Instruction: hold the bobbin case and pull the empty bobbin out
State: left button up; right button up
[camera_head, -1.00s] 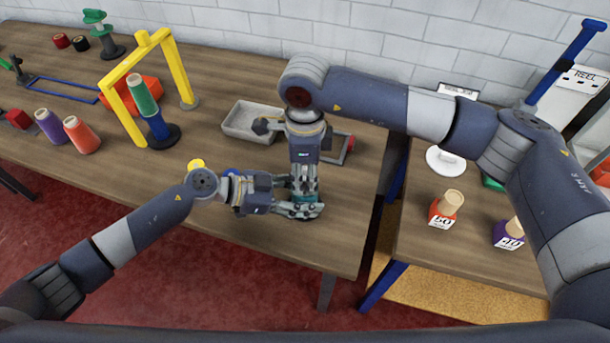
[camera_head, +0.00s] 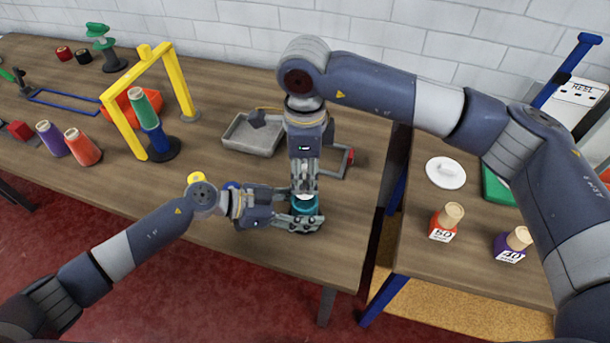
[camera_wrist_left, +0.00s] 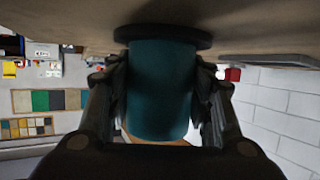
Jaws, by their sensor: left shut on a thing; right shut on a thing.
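The teal bobbin case (camera_head: 306,210) stands upright on the near part of the workbench. My left gripper (camera_head: 303,222) is shut around its side. In the left wrist view, the case (camera_wrist_left: 160,88) is a teal cylinder with a dark round flange against the table, between the two fingers of my left gripper (camera_wrist_left: 160,105). My right gripper (camera_head: 304,190) points straight down above the case and is shut on the pale bobbin (camera_head: 304,197), of which only a little shows at the case's top. How far the bobbin is out of the case I cannot tell.
A grey tray (camera_head: 252,137) lies behind the grippers. A yellow frame (camera_head: 120,118) with a green and blue spool stands to the left. Orange (camera_head: 446,222) and purple (camera_head: 513,244) numbered blocks with wooden tops stand on the right table, past a gap.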

jog(key=shift+r, duration=1.15)
pick_arm(q)
jog(key=o, duration=1.3)
jog(key=v, duration=1.2)
jog(key=shift+s, duration=0.1)
pick_arm(e)
jog(key=shift+s+f, duration=0.1)
jog(key=shift+s, duration=0.05)
